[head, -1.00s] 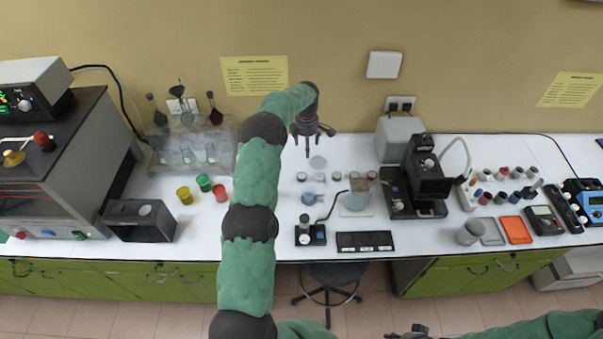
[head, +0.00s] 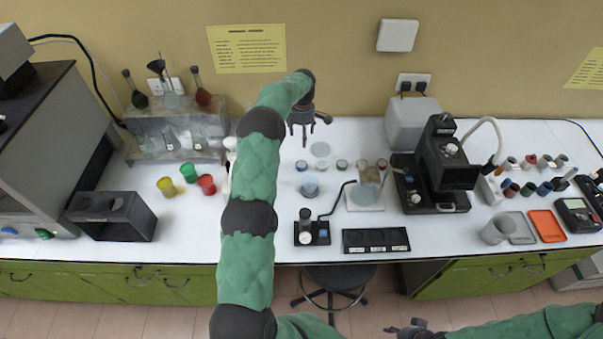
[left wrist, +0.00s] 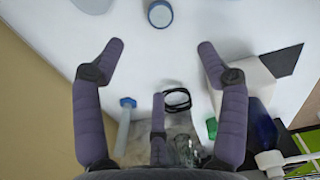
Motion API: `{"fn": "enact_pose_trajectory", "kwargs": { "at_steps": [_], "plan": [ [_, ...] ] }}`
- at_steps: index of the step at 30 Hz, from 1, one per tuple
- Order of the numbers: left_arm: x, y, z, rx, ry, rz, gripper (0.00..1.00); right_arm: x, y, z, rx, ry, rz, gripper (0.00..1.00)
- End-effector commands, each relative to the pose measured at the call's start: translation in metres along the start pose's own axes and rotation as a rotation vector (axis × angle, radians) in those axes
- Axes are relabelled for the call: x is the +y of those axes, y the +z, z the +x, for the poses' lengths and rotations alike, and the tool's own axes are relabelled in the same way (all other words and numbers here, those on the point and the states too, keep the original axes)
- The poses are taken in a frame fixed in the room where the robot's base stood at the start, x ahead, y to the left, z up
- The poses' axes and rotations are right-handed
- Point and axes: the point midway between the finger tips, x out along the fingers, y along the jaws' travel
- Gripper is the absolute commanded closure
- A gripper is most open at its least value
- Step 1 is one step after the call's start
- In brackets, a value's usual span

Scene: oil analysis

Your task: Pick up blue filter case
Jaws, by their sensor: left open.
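A small round case with a blue rim (head: 301,165), which looks like the blue filter case, lies on the white bench at the left end of a row of similar small cases. In the left wrist view, a round blue-rimmed case (left wrist: 160,14) is near the top edge, beyond and between the fingertips. My left gripper (head: 302,130) is open and empty above the back of the bench, behind the case; its spread fingers (left wrist: 160,52) also show in the left wrist view. My right gripper (head: 405,330) is at the bottom edge, too small to read.
A glassware rack (head: 178,145) and coloured cups (head: 188,172) are at left. A flat pale disc (head: 320,149) lies behind the row.

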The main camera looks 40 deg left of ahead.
Motion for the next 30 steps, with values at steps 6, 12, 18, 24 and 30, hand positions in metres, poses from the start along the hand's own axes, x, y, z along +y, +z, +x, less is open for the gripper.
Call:
{"fn": "enact_pose_trajectory", "kwargs": {
  "at_steps": [6,12,18,24,30],
  "plan": [
    [0.000,0.000,0.048,-0.001,0.001,0.000,0.26,0.016,-0.002,0.045,0.000,0.000,0.000,0.60],
    [0.000,0.000,0.059,-0.001,0.001,0.000,0.26,0.020,-0.002,0.056,0.001,0.000,0.000,0.60],
    [0.000,0.000,0.075,0.001,-0.002,0.000,0.26,0.020,-0.003,0.055,0.001,0.000,0.000,0.60],
    [0.000,0.000,0.104,0.000,-0.001,0.001,0.26,0.020,-0.003,0.056,0.001,0.000,0.000,0.60],
    [0.000,0.000,0.118,0.000,0.001,0.000,0.26,0.020,-0.002,0.057,0.001,0.000,0.000,0.60]
  ]
}}
